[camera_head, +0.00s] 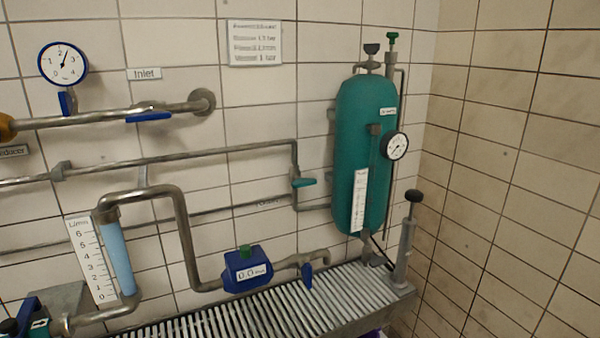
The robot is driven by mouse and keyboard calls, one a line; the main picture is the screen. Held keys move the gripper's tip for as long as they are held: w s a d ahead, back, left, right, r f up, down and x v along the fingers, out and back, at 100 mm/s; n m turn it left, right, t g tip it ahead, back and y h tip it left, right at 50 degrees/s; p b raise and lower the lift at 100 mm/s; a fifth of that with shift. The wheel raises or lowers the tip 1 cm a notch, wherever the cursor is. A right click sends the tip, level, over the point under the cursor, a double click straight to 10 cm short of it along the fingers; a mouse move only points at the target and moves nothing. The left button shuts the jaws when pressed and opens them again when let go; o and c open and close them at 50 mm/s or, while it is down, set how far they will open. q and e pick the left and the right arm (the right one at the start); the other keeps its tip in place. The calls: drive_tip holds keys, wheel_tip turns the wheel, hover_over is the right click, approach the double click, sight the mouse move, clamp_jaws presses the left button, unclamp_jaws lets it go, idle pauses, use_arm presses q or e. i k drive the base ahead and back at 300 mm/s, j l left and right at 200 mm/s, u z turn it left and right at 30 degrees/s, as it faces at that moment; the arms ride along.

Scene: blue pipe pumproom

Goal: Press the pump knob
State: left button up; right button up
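A black round knob (413,196) tops a thin rod on an upright grey hand pump (404,252). The pump leans slightly and stands at the right end of the slatted bench, near the corner of the room. The rod shows between the knob and the pump body, so the knob stands raised. Nothing touches the knob. Neither of my grippers is in the head view.
A green tank (362,150) with a gauge (396,146) hangs left of the pump. A blue box (247,270) with a green top sits by the slatted bench (290,305). Pipes run along the tiled wall. The space right of the pump is clear.

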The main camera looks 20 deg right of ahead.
sight(412, 195)
drive_tip(key=z, duration=1.3)
